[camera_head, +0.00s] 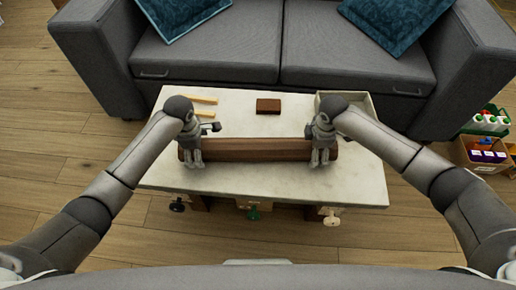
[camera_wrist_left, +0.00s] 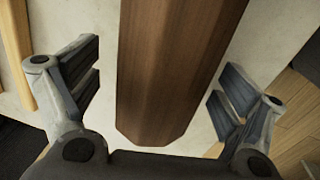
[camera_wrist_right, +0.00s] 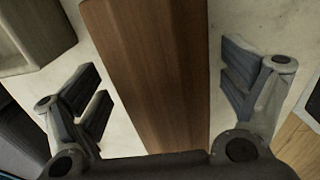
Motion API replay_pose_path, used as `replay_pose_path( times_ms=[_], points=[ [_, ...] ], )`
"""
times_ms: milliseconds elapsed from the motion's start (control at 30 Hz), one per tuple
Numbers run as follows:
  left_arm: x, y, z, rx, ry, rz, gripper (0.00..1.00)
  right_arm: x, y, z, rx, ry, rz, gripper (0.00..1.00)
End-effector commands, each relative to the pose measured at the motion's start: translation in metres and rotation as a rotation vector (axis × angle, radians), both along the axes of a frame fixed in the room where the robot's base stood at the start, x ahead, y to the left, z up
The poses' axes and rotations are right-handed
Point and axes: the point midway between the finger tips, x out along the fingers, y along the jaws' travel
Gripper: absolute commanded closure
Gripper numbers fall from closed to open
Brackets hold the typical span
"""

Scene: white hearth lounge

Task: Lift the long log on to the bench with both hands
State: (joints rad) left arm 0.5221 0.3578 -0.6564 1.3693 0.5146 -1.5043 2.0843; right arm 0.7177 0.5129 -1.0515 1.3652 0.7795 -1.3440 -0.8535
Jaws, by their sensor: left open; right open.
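The long brown log (camera_head: 258,149) lies across the pale stone-topped bench (camera_head: 262,183) in the head view. My left gripper (camera_head: 193,163) is over its left end and my right gripper (camera_head: 320,163) is near its right end. In the left wrist view the log (camera_wrist_left: 172,70) runs between the open fingers of my left gripper (camera_wrist_left: 160,85), with gaps on both sides. In the right wrist view the log (camera_wrist_right: 158,75) runs between the open fingers of my right gripper (camera_wrist_right: 165,90), also with gaps. The log's underside is hidden.
A small brown block (camera_head: 268,106) and light wooden sticks (camera_head: 200,99) lie behind the log. A pale tray (camera_head: 360,100) stands at the back right. A grey sofa (camera_head: 215,50) is behind. Several knobs or hooks, one green (camera_head: 253,212), show below the front edge.

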Motion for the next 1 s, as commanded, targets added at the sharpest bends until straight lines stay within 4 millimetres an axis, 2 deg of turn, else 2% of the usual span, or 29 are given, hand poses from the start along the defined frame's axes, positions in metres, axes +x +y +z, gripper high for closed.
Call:
replay_pose_path(
  times_ms=[267,1000],
  points=[
    [0.0003,-0.0003,-0.0009,-0.001,-0.001,-0.001,0.07,0.0000,-0.0002,-0.0011,0.000,0.000,0.000,0.06],
    [0.0000,-0.0003,-0.0008,-0.001,0.001,0.000,1.00,0.0002,-0.0004,-0.0006,-0.001,0.000,-0.001,1.00]
  ],
)
